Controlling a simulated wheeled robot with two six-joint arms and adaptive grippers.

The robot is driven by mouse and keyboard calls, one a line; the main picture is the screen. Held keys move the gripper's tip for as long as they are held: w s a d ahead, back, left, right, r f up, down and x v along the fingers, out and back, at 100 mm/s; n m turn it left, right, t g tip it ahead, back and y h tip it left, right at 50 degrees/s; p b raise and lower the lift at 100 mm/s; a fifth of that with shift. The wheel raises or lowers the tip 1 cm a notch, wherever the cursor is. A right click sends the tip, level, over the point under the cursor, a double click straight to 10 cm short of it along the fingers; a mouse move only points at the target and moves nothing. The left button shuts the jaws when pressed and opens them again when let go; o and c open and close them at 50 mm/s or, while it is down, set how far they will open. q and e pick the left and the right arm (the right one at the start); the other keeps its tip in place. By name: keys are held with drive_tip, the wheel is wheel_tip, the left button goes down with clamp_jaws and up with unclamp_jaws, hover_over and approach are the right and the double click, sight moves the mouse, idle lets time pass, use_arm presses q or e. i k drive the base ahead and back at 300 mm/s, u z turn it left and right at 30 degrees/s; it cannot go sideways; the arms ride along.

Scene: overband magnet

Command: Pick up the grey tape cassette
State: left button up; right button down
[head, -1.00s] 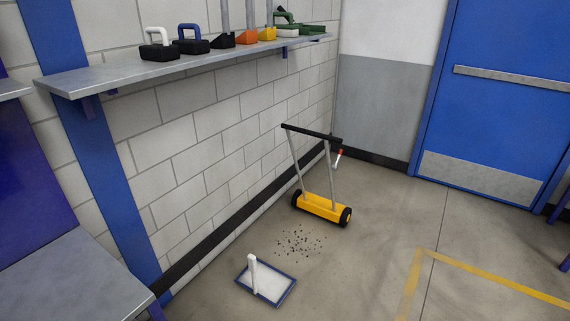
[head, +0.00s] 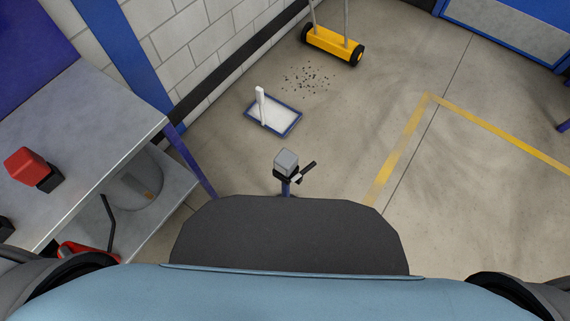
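I cannot pick out anything that is clearly a grey tape cassette in the head view. A small grey block (head: 286,159) sits on top of a dark and blue upright post with a black handle, just beyond my body at the middle; I cannot tell what it is. Neither of my grippers shows; only rounded dark parts of my own arms show at the lower left and lower right corners.
A metal workbench (head: 90,139) stands at the left with a red and black object (head: 32,168) on top and a lower shelf (head: 168,200). A blue-rimmed tray (head: 282,124) and a yellow magnetic sweeper (head: 333,45) stand on the floor. Floor at right is clear.

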sight(286, 162)
drive_tip(key=z, duration=2.15)
drive_tip(key=i, duration=2.4)
drive_tip(key=u, duration=3.45)
